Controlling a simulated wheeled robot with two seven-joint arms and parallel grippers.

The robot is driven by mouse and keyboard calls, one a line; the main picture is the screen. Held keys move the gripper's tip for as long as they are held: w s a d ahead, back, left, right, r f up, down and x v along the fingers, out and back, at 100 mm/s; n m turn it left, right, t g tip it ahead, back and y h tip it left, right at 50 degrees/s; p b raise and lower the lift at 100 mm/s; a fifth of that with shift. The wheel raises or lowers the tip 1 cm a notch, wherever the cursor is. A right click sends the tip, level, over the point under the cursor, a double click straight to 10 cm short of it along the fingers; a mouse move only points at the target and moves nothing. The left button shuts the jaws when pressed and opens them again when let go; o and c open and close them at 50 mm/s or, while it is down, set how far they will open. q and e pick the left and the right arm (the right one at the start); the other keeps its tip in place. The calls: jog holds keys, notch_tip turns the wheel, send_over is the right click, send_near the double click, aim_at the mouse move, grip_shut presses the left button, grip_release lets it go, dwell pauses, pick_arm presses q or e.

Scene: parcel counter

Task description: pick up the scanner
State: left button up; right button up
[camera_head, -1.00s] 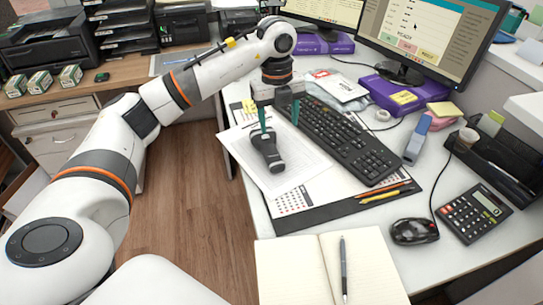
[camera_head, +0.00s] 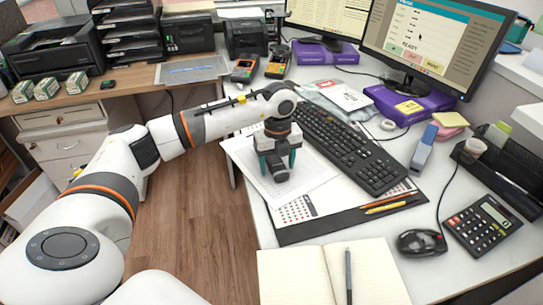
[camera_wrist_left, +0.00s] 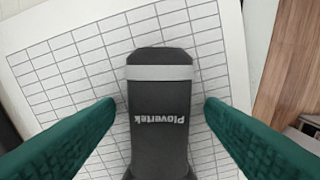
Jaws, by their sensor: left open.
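The scanner (camera_head: 281,174) is dark and lies on a printed sheet on the desk, mostly hidden under my left gripper in the head view. In the left wrist view the scanner (camera_wrist_left: 160,110) is black with a grey band and a "Plovertek" label. My left gripper (camera_head: 278,162) is low over it with its green fingers apart. In the left wrist view the fingers of the left gripper (camera_wrist_left: 160,108) stand on either side of the scanner, with a gap on each side. My right gripper is not in view.
A black keyboard (camera_head: 350,150) lies just right of the scanner. Pencils (camera_head: 388,203), an open notebook (camera_head: 300,275) with a pen, a mouse (camera_head: 421,242) and a calculator (camera_head: 480,222) lie nearer the front. Two card terminals (camera_head: 243,70) stand behind my left arm.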

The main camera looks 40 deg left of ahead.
pick_arm(q)
jog(key=shift+f, duration=0.1)
jog(key=c, duration=1.2)
